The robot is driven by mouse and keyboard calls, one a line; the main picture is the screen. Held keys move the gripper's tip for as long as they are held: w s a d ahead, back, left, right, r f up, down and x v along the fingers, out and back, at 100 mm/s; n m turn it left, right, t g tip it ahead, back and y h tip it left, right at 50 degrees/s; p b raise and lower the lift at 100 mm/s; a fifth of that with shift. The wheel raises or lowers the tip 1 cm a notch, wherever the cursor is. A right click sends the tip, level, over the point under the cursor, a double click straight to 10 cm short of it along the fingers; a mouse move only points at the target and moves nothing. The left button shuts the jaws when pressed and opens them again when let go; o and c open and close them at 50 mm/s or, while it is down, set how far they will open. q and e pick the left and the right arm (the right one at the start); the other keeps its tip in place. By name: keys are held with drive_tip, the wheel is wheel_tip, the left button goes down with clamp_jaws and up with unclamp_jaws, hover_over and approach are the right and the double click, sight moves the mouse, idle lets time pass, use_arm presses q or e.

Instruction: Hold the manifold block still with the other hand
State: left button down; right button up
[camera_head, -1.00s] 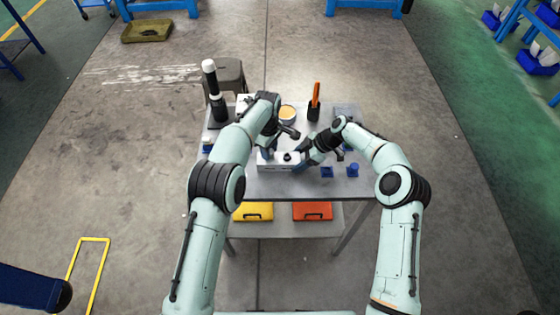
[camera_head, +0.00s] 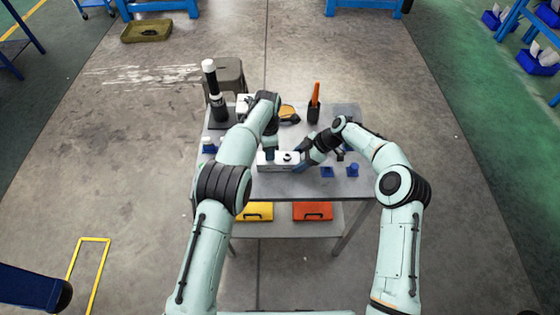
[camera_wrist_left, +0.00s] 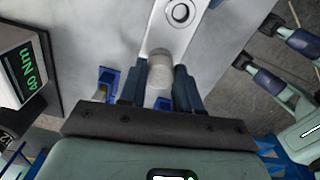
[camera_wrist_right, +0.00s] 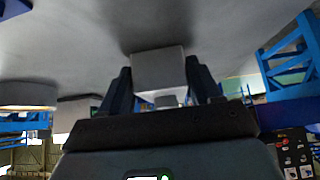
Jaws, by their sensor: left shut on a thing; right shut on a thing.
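The manifold block (camera_head: 283,166) is a pale grey bar on the table, below the arms' hands in the head view. A round port shows in its top in the left wrist view, where the block (camera_wrist_left: 155,35) runs up from the fingers. My left gripper (camera_wrist_left: 160,92) is shut on a pale cylindrical fitting (camera_wrist_left: 160,72) at the near end of the block. Whether the fitting is seated in it cannot be told. My right gripper (camera_wrist_right: 160,85) is shut on the block's end (camera_wrist_right: 158,68), on the right in the head view (camera_head: 300,160).
Two blue pieces (camera_head: 327,172) (camera_head: 352,170) lie right of the block. A black cylinder with a white top (camera_head: 216,95) and an orange-handled tool in a dark holder (camera_head: 314,105) stand behind. A display reading 40 Nm (camera_wrist_left: 30,70) is near my left gripper. Yellow (camera_head: 255,211) and orange cases (camera_head: 313,211) lie below.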

use_arm(q)
drive_tip(key=shift+w+r, duration=0.1)
drive_tip(key=shift+r, duration=0.1)
drive_tip(key=n, duration=0.5)
drive_tip(key=c, duration=0.7)
unclamp_jaws()
drive_tip(key=shift+f, duration=0.15)
drive_tip(key=shift+c, duration=0.8)
